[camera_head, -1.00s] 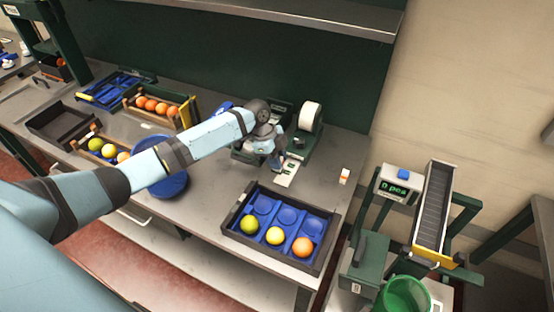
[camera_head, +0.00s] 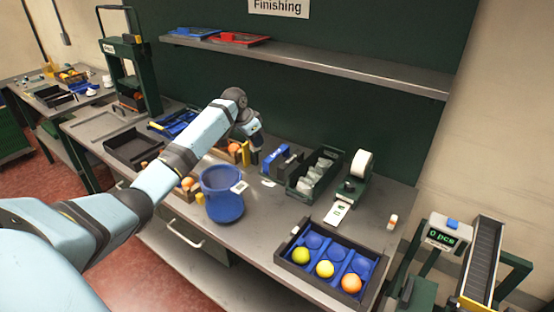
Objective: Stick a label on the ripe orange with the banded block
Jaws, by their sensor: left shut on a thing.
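My left gripper (camera_head: 255,135) is raised over the back of the bench, near the wooden crate with a yellow end (camera_head: 244,152). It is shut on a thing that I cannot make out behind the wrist. A small white block with an orange band (camera_head: 392,222) stands on the bench at the right. The orange-coloured fruit (camera_head: 351,283) lies in the front right pocket of the dark-rimmed blue tray (camera_head: 284,258). Beside it lie a yellow fruit (camera_head: 325,269) and a yellow-green one (camera_head: 301,256). The label dispenser (camera_head: 352,190) with a white roll has a label strip (camera_head: 337,213) in front. My right gripper is not in view.
A blue bin (camera_head: 222,205) stands at the bench front, partly beside my arm. A dark crate with clear bags (camera_head: 316,175) and a blue holder (camera_head: 278,160) stand at the back. A shelf (camera_head: 320,65) overhangs. A counter display (camera_head: 448,233) stands at right. Bench is clear around the banded block.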

